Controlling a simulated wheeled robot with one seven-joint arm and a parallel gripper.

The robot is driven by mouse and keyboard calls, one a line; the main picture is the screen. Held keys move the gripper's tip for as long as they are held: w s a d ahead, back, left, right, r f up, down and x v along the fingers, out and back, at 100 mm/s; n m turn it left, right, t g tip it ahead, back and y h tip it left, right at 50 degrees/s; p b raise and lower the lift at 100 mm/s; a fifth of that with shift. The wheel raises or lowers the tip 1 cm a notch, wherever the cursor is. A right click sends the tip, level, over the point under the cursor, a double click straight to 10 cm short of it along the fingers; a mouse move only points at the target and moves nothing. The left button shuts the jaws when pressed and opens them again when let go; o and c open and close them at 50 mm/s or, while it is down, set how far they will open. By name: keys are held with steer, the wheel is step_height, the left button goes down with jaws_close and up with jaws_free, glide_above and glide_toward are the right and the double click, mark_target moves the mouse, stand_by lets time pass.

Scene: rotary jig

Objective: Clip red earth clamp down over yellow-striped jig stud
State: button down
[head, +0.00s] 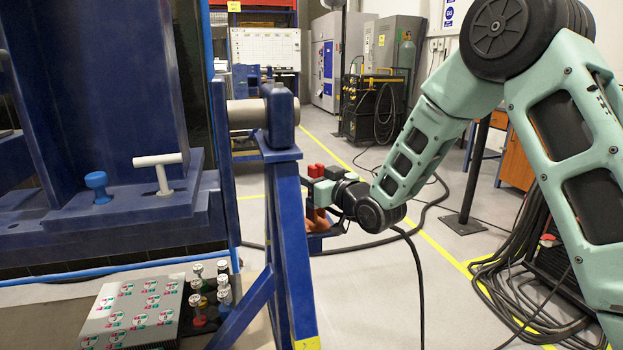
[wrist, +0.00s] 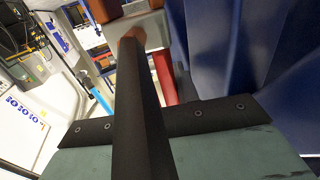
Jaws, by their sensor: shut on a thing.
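My gripper (head: 326,192) is just to the right of the blue jig frame (head: 287,240), at the end of my arm. It is shut on the red earth clamp (head: 317,171), whose red parts show above and below the jaws. In the wrist view a red bar of the clamp (wrist: 164,76) shows behind a thick black bar or cable (wrist: 137,110) with a copper-coloured end (wrist: 131,34). A black cable hangs from near the gripper to the floor. The yellow-striped stud cannot be made out in either view; the frame or gripper may hide it.
A blue fixture with a blue knob (head: 97,185) and white T-handle (head: 158,170) stands at left. Coiled cables (head: 510,270) lie at right. The floor (head: 375,285) beyond the frame is mostly clear.

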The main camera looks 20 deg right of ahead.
steer(key=shift+f+b, duration=0.45)
steer(key=shift+b, duration=0.05)
stand_by(0.4)
steer(key=c, duration=1)
jaws_free()
steer(key=shift+o, duration=0.2)
steer(key=shift+f, duration=0.15)
steer(key=p+v, duration=1.1)
steer(key=v, duration=0.6)
steer(key=shift+d, duration=0.2)
steer(key=shift+s, duration=0.2)
